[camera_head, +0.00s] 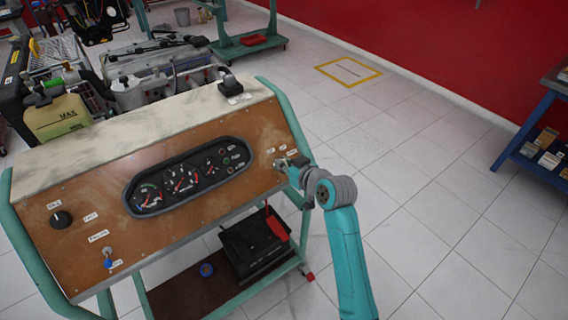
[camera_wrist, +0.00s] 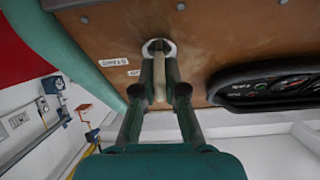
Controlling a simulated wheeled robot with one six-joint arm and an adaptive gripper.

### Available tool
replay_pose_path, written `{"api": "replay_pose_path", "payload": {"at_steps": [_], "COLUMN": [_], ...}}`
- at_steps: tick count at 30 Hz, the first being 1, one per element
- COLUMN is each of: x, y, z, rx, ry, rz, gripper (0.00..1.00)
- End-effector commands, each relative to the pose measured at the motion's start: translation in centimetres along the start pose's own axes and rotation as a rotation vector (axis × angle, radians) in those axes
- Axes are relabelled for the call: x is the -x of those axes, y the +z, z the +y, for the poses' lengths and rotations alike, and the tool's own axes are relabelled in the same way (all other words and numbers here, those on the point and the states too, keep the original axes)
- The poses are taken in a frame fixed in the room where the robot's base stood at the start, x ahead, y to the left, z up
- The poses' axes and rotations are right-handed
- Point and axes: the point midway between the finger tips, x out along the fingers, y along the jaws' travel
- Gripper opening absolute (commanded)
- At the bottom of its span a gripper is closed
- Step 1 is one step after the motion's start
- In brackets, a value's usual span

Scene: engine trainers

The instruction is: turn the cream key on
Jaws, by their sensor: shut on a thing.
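The cream key (camera_wrist: 159,80) sits in a round metal key switch (camera_wrist: 158,47) on the brown panel in the wrist view. My gripper (camera_wrist: 160,88) is shut on the cream key, with one finger on each side of it. In the head view my gripper (camera_head: 292,166) reaches the right end of the panel (camera_head: 225,198), and there it hides most of the key. Small white labels (camera_wrist: 115,64) are beside the switch; which position the key points to cannot be told.
The gauge cluster (camera_head: 187,178) is in the panel's middle. A black knob (camera_head: 61,219) and a blue key (camera_head: 108,262) are at its left. A teal frame tube (camera_head: 288,112) runs along the right edge. A black battery (camera_head: 255,243) stands below.

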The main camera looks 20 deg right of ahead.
Motion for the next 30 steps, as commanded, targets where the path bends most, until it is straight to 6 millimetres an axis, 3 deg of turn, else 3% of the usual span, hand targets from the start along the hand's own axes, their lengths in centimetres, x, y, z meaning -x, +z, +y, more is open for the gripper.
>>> {"api": "replay_pose_path", "payload": {"at_steps": [18, 30], "x": [0.0, 0.03], "y": [-0.08, -0.02], "z": [0.02, 0.14], "rx": [-0.427, -0.573], "ry": [0.15, 0.202], "rz": [0.002, 0.001], "gripper": [0.0, 0.0]}}
